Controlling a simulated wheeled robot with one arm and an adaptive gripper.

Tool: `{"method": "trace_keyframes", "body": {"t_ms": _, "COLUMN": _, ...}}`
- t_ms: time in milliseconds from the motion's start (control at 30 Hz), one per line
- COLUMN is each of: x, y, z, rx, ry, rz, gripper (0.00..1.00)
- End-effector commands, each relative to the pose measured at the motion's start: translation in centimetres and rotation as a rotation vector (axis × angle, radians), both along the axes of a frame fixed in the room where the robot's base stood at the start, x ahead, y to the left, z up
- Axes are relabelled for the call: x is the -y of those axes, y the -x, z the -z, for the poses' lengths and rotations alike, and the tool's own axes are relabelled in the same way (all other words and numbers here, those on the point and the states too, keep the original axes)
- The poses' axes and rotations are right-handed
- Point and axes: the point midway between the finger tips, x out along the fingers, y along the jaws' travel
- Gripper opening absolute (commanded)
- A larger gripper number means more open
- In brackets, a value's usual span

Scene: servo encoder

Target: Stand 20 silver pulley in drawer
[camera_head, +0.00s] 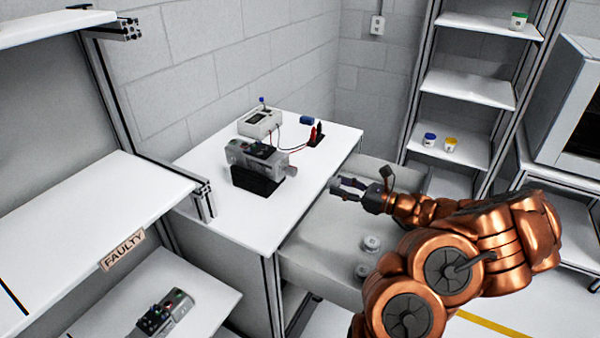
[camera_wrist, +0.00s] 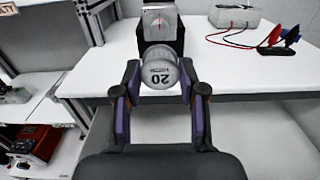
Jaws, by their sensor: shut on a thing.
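My gripper (camera_head: 346,186) is shut on a silver pulley (camera_wrist: 158,80) marked 20. The wrist view shows the pulley between the two fingertips (camera_wrist: 160,88), its numbered face toward the camera. In the head view the held pulley is small and hard to make out. The gripper is above the open drawer (camera_head: 312,252), to the right of the white bench. Two other silver pulleys, one farther back (camera_head: 371,243) and one nearer (camera_head: 362,271), stand in the drawer beside my arm. My arm hides the drawer's right part.
A grey servo (camera_head: 250,157) sits in a black stand (camera_head: 256,183) on the bench (camera_head: 215,215), with a meter (camera_head: 261,124) and probes behind. A shelf labelled FAULTY (camera_head: 122,250) is at left. Shelves with small jars (camera_head: 430,139) stand behind the drawer.

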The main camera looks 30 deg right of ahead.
Motion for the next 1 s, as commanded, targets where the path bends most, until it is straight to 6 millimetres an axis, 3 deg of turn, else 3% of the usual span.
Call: {"method": "trace_keyframes", "body": {"t_ms": 1000, "x": 3.2, "y": 5.3, "z": -2.2, "rx": 0.000, "ry": -0.002, "rz": 0.000, "gripper": 0.07}}
